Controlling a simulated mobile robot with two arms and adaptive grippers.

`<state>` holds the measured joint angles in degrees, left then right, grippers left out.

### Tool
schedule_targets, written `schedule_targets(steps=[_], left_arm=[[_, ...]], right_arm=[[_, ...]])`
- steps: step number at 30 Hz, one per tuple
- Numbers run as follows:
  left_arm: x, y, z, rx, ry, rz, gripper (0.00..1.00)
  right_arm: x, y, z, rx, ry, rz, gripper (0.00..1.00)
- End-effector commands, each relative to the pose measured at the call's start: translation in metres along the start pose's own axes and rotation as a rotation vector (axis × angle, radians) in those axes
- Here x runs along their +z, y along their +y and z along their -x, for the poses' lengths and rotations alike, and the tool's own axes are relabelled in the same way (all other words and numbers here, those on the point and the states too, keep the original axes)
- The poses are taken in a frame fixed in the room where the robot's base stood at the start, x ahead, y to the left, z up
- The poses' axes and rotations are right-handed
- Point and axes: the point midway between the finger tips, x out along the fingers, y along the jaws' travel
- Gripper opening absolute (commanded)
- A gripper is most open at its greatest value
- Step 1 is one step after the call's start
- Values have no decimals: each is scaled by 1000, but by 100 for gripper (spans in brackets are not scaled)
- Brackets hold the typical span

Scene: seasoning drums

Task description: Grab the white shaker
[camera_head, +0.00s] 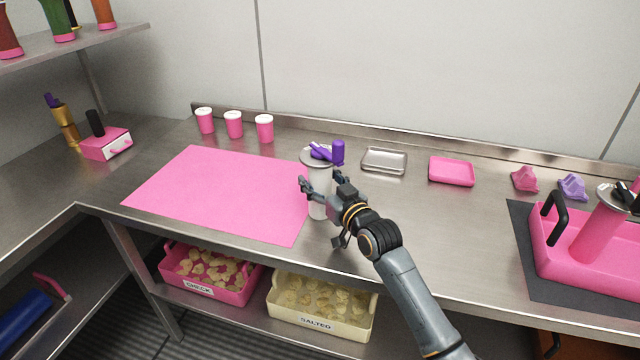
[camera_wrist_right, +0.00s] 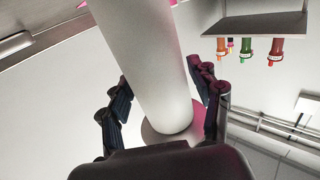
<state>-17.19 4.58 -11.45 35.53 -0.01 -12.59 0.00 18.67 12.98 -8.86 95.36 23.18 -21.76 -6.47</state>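The white shaker (camera_head: 319,204) stands upright on the steel counter, at the right front edge of the pink mat. It has a grey disc-like top with a purple handle. My right gripper (camera_head: 321,185) is at the shaker, with one finger on each side of its body. The right wrist view shows the white shaker (camera_wrist_right: 150,65) between the two fingers of my right gripper (camera_wrist_right: 164,98). The fingers look spread and close to its sides; firm contact does not show. My left gripper is not in view.
The pink mat (camera_head: 215,190) lies left of the shaker. Pink cups (camera_head: 234,124), a metal tray (camera_head: 384,161) and a pink tray (camera_head: 451,171) stand behind. A pink tub (camera_head: 560,250) with a pink shaker is at right. Bins of food (camera_head: 320,312) sit below.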

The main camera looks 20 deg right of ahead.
Motion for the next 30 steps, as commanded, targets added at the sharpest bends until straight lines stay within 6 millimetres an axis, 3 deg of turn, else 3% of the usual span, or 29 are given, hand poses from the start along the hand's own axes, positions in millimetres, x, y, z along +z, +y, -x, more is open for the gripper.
schedule_targets(steps=[1,6,7,14,20,24,30], left_arm=[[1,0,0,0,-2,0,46],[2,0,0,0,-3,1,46],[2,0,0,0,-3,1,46],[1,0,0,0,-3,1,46],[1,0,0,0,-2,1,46],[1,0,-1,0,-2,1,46],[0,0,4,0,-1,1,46]], right_arm=[[0,0,0,0,0,0,46],[0,0,0,0,0,0,11],[-1,0,0,0,3,0,9],[-2,0,0,0,3,0,9],[-15,0,0,0,6,1,9],[-37,0,1,0,9,2,9],[-82,-1,41,1,10,5,9]])
